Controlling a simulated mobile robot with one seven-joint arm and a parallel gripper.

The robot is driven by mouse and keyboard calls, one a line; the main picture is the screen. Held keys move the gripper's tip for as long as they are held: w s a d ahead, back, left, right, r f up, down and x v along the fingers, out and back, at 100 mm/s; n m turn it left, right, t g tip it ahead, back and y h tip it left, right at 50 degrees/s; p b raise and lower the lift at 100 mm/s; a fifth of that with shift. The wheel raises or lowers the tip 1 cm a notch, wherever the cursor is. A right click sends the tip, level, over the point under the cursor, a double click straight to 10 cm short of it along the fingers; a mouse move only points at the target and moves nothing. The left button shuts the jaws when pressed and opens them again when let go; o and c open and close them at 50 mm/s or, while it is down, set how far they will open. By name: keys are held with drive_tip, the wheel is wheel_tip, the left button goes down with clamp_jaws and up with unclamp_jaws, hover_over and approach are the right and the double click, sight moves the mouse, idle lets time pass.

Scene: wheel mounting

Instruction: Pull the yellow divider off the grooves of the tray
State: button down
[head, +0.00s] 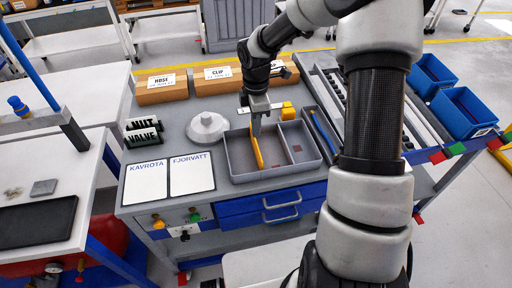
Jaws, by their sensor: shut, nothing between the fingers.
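The grey tray (237,174) lies on the workbench top, with compartments side by side. The yellow divider (256,150) stands in the tray, running from back to front at left of centre. Whether its lower edge sits in the grooves is too small to tell. My gripper (256,134) points down over the back part of the divider, very near its top edge. The fingers are shut with nothing between them. Whether they touch the divider cannot be told.
A yellow block (288,111) stands behind the tray. A grey domed part (207,127) is left of it. Two white cards (192,172) lie at front left. Cardboard boxes (161,87) line the back. Blue bins (465,108) stand at right. My arm hides part of the right side.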

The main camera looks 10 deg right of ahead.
drive_tip(key=shift+r, duration=0.2)
drive_tip(key=c, duration=2)
unclamp_jaws()
drive_tip(key=shift+c, duration=0.2)
wheel_tip(320, 180, up, 18)
drive_tip(key=shift+f+p, duration=0.25)
drive_tip(key=shift+p, duration=0.1)
